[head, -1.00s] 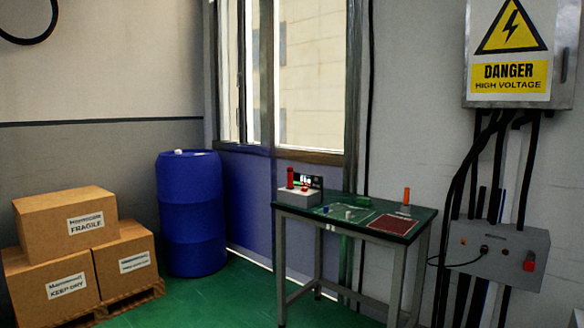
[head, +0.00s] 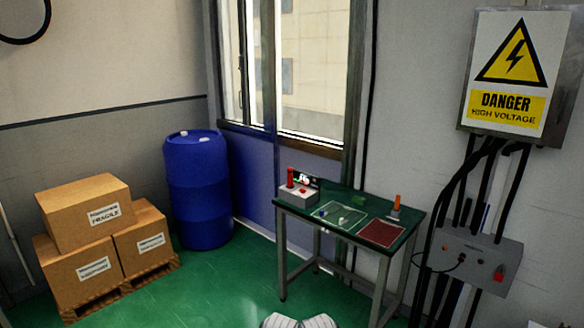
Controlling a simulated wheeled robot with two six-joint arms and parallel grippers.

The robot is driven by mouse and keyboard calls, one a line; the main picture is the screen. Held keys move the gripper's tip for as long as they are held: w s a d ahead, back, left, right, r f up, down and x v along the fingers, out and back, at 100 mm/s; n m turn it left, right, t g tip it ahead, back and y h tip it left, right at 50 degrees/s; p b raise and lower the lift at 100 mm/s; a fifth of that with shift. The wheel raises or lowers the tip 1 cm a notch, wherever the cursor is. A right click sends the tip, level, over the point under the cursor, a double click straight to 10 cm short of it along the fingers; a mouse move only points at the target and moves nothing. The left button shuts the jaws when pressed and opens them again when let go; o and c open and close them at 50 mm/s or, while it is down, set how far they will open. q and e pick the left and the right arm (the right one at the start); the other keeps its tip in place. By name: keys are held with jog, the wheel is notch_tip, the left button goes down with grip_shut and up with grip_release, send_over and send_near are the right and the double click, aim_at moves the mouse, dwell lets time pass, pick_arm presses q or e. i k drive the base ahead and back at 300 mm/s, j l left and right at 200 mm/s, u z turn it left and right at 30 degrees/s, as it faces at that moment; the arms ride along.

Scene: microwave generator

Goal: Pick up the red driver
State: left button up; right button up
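A small work table with a green top (head: 338,193) stands against the wall below the window. At its left end, a red upright cylinder (head: 290,177) stands on or at a small grey box (head: 298,194); it may be the red driver, but it is too small to tell.
A dark red mat (head: 382,233) and several small parts lie on the table. A blue barrel (head: 197,190) and stacked cardboard boxes (head: 90,211) stand at left. A grey control box with cables (head: 470,258) hangs close to the table's right. Green floor (head: 220,290) is clear in front.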

aim_at(290, 185)
jog(key=i+j, duration=0.7)
jog(key=i+j+z, duration=0.15)
jog(key=i+j, duration=1.2)
jog(key=j, duration=0.2)
jog(key=i+l, duration=0.2)
jog(key=i, duration=0.4)
jog(key=z, duration=0.05)
